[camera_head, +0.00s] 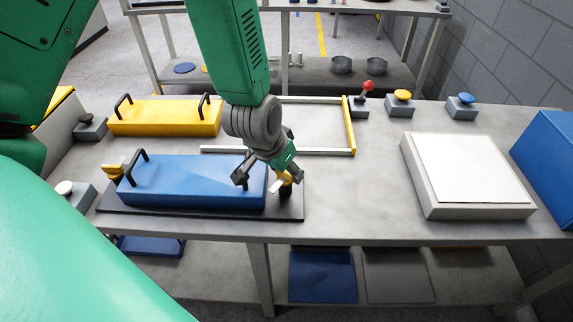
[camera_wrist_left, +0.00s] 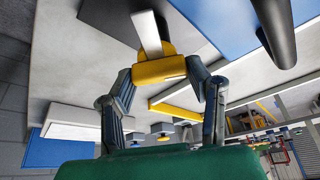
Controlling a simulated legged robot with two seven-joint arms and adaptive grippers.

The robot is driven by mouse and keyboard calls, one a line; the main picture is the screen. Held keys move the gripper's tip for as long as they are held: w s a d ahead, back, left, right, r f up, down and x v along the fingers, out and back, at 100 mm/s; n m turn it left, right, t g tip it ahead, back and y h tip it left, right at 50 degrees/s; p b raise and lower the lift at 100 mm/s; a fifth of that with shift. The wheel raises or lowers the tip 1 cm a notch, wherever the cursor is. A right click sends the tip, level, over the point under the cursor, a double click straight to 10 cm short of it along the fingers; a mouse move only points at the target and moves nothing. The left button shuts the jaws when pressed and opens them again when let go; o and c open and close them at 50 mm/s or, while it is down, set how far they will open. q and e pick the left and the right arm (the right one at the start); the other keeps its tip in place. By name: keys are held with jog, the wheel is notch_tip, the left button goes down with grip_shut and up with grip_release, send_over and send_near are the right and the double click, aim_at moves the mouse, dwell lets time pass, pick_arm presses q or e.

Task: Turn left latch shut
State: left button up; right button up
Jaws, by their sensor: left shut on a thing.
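A blue pallet (camera_head: 190,184) with black handles sits on a dark base plate (camera_head: 235,211) at the left front of the table. One yellow latch (camera_head: 114,172) shows at its left end. Another yellow latch (camera_head: 287,178) is at its right end, partly hidden by my left gripper (camera_head: 270,177). In the left wrist view, the fingers of that gripper (camera_wrist_left: 160,72) close from both sides on this yellow latch (camera_wrist_left: 158,70), which has a pale metal tongue (camera_wrist_left: 147,33). My right gripper is not in view.
A yellow pallet (camera_head: 165,117) with black handles lies behind the blue one. A frame with a yellow side (camera_head: 349,125) lies at the back middle. Red, yellow and blue knobs on grey boxes stand along the back edge. A white-topped box (camera_head: 468,170) is at right. The table's front middle is clear.

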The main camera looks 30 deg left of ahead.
pick_arm(q)
jog(key=m+p, duration=0.1)
jog(key=m, duration=0.1)
jog(key=m+h+p, duration=0.1)
jog(key=m, duration=0.1)
jog(key=m+g+h+p, duration=0.1)
jog(key=m, duration=0.1)
jog(key=shift+s+p, duration=0.25)
jog(key=shift+p, duration=0.05)
jog(key=shift+w+a+m+g+h+p, duration=0.1)
jog(key=shift+m+g+h+p, duration=0.25)
jog(key=shift+m+p, duration=0.6)
jog(key=shift+m+g+h+p, duration=0.3)
jog(key=shift+m+g+h, duration=0.05)
jog(key=shift+m, duration=1.1)
jog(key=o, duration=1.2)
jog(key=shift+c, duration=0.2)
jog(key=shift+a, duration=0.15)
